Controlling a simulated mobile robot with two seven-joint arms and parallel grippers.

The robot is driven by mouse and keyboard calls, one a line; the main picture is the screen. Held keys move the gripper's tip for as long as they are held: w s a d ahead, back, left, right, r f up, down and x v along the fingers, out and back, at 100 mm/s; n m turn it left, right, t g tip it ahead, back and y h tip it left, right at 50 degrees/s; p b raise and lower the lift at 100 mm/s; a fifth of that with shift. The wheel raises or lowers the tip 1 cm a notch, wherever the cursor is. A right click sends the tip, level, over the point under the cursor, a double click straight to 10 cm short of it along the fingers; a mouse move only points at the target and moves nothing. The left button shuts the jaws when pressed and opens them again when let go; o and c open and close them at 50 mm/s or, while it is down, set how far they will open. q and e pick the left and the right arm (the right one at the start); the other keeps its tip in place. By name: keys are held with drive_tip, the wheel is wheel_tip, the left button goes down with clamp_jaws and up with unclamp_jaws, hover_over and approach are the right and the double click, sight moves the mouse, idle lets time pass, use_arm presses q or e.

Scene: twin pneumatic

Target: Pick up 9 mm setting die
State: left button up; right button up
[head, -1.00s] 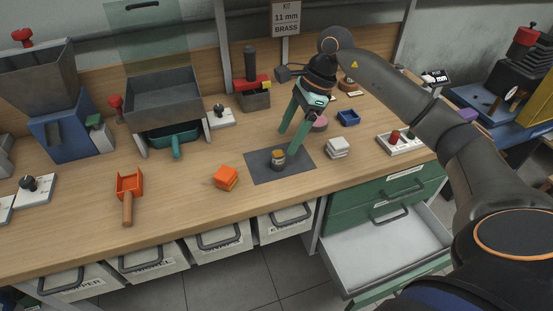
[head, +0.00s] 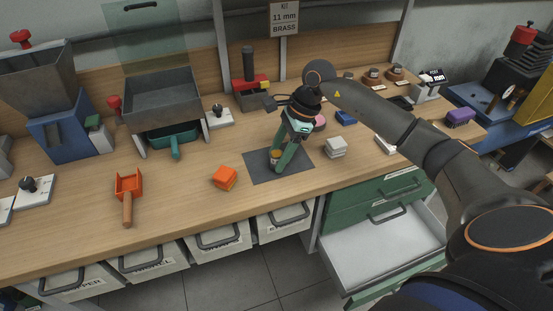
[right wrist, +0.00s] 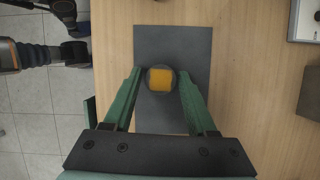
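A small dark cylinder with an amber top (head: 275,158) stands on the dark grey mat (head: 262,172) in the head view. I cannot read a size on it, so I cannot confirm it is the 9 mm setting die. My right gripper (head: 280,160) is low over the mat with its green fingers around the cylinder. In the right wrist view the amber top (right wrist: 161,79) lies between the open fingertips, with a narrow gap on each side. Two round dark-topped pieces (head: 373,76) (head: 395,73) stand at the back right. My left gripper is not in view.
An orange block (head: 225,177) lies left of the mat, and stacked white pieces (head: 335,147) lie right of it. A pink round piece (head: 319,122) and a blue tray (head: 346,117) are behind. An open drawer (head: 380,245) juts out below the bench front.

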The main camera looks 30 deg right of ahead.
clamp_jaws()
drive_tip(key=shift+r, duration=0.1)
idle(0.6)
